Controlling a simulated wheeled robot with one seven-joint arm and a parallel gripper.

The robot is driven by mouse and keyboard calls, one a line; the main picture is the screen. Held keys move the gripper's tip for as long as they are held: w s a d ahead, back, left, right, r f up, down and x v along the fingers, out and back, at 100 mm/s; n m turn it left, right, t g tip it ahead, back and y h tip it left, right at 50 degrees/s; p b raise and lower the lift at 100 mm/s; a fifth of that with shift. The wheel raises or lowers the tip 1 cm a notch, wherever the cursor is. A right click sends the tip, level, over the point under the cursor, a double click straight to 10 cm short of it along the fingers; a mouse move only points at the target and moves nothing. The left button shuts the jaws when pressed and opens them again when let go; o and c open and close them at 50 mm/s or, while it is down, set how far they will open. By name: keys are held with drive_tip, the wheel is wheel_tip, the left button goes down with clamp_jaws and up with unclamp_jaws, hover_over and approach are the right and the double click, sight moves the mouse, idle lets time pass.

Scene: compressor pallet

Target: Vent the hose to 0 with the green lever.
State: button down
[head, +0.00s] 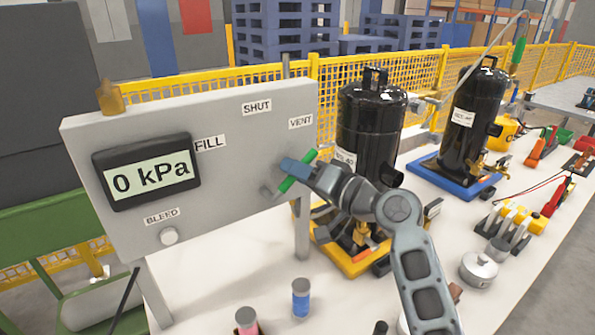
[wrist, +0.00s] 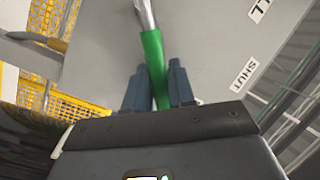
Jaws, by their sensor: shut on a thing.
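The green lever (head: 288,184) is on the right part of a grey panel (head: 235,125). Its green handle slants up to the right, toward the VENT label (head: 300,122). My gripper (head: 297,170) is shut on the handle and hides its middle. In the wrist view the green lever (wrist: 152,50) runs between the two fingers of my gripper (wrist: 158,85), with its metal stem at the top. The display (head: 150,172) on the panel reads 0 kPa. The hose joint is not clear to see.
A SHUT label (head: 257,107), a FILL label (head: 210,143) and a BLEED knob (head: 169,236) are on the panel. A black compressor (head: 372,115) stands close behind my gripper. Another black compressor (head: 470,110) stands farther right. Several tools lie on the white table (head: 240,275).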

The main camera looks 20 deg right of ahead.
idle(0.4)
drive_tip(key=shift+s+a+r+n+g+h, duration=0.15)
drive_tip(key=shift+a+r+n, duration=0.2)
drive_tip(key=shift+n, duration=0.35)
drive_tip(key=shift+w+a+r+n+g+h, duration=0.15)
drive_tip(key=shift+a+r+n, duration=0.2)
drive_tip(key=shift+n, duration=0.35)
drive_tip(key=shift+s+a+r+n+g+h, duration=0.2)
drive_tip(key=shift+a+n, duration=0.15)
drive_tip(key=shift+n, duration=0.2)
drive_tip(key=shift+s+a+r+n+g+h, duration=0.1)
drive_tip(key=shift+a+r+n, duration=0.15)
drive_tip(key=shift+n, duration=0.3)
drive_tip(key=shift+a+r+n+h+p, duration=0.15)
drive_tip(key=shift+a+n+h+p, duration=0.4)
drive_tip(key=shift+a+n, duration=0.55)
drive_tip(key=shift+s+a+n+h, duration=0.15)
drive_tip(key=shift+a+n+h, duration=0.2)
drive_tip(key=shift+n, duration=0.35)
drive_tip(key=shift+g, duration=0.3)
drive_tip(key=c, duration=1.1)
unclamp_jaws()
drive_tip(key=shift+o, duration=0.2)
